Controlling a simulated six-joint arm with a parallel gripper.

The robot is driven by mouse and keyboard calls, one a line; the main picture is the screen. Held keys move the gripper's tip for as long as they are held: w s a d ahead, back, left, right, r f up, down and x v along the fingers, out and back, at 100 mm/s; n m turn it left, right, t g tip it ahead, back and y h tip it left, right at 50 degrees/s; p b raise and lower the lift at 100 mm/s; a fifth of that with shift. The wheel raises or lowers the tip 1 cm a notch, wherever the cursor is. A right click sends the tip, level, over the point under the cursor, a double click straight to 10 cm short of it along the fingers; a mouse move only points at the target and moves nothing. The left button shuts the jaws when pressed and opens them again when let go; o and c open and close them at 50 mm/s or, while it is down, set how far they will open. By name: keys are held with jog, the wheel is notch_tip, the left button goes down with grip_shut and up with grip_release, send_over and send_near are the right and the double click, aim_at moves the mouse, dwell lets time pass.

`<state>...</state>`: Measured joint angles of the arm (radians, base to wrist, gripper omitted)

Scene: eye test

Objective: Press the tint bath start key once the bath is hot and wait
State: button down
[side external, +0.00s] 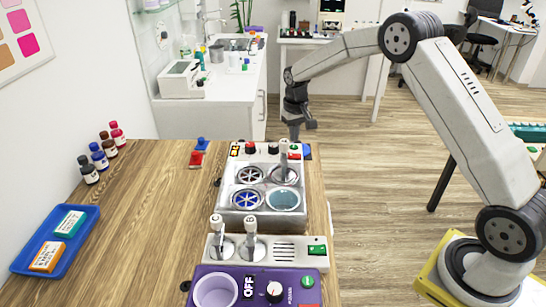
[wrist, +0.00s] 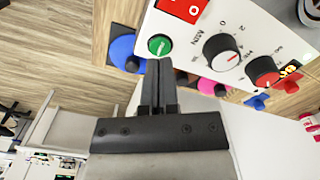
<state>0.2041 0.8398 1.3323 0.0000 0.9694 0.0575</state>
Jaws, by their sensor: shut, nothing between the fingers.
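The tint bath (side external: 228,217) is a pale box with several round wells on the wooden counter; one well holds light blue liquid. Its panel is at the back edge, with a green start key (side external: 295,147), also in the wrist view (wrist: 160,45), beside a red switch (wrist: 185,8). A small yellow and red display (wrist: 290,70) is at the panel's far end; I cannot read its lettering. My gripper (side external: 295,136) is shut and empty, pointing down at the panel's back right. In the wrist view its fingertips (wrist: 159,62) are right by the green key; contact cannot be told.
Two dials (wrist: 222,52) sit along the panel. A blue disc (wrist: 122,50) is beside the key. In front of the bath stand a grey unit with levers (side external: 214,248) and a purple unit reading OFF (side external: 250,287). Bottles (side external: 103,160) and a blue tray (side external: 88,222) are at left.

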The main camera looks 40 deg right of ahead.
jog(key=shift+f, duration=1.1)
dwell(1.0)
jog(key=shift+r, duration=0.1)
notch_tip(320, 180, up, 8)
dwell(1.3)
jog(key=shift+s, duration=0.1)
jog(key=s+a+f+n+t, duration=0.1)
jog(key=s+a, duration=0.4)
jog(key=s, duration=0.8)
jog(key=s+a+f+n+t, duration=0.1)
jog(key=s+a, duration=0.5)
jog(key=s, duration=0.7)
jog(key=shift+f+n+t, duration=0.3)
jog(key=shift+f+n, duration=0.2)
jog(key=shift+a, duration=0.1)
dwell(0.8)
